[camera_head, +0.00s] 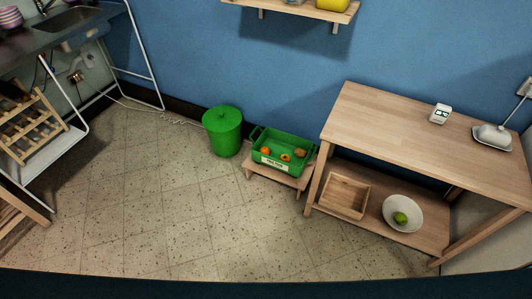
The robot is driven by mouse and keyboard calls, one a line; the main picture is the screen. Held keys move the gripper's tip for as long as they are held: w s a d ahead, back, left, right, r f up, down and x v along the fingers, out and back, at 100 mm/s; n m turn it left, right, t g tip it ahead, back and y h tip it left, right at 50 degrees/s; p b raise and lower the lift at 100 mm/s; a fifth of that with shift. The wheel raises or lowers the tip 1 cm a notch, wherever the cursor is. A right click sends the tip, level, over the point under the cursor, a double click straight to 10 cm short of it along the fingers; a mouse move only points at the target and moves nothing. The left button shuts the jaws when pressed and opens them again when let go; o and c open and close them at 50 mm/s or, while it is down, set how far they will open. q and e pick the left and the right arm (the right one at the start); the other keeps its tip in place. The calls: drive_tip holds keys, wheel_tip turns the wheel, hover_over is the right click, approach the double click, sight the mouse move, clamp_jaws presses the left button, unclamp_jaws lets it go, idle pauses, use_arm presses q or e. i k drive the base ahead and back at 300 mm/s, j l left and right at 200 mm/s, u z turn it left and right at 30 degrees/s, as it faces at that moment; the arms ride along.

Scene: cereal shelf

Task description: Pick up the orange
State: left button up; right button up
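Small round orange fruits lie in a green crate (283,141) that stands on a low wooden stool by the blue wall. One orange fruit (265,151) is at the crate's left, and another orange fruit (285,157) is near its front middle. A browner round fruit (299,153) is at its right. They are too small to tell for sure which kind each one is. Neither of my grippers is in view.
A green lidded bin (223,131) stands left of the low stool (286,179). On the right, a wooden table (390,127) has a lower shelf with an empty wooden box (345,195) and a white bowl (403,213) holding a green fruit. The tiled floor (190,215) in front is clear.

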sight(265, 151)
drive_tip(key=i+j+z, duration=0.15)
drive_tip(key=z, duration=0.85)
drive_tip(key=i+j+z, duration=0.2)
drive_tip(key=j+z, duration=0.25)
drive_tip(key=i+j+z, duration=0.2)
drive_tip(key=j, duration=0.2)
drive_tip(key=i+j+z, duration=0.15)
drive_tip(key=j, duration=0.85)
drive_tip(key=j+z, duration=0.15)
drive_tip(key=j, duration=0.9)
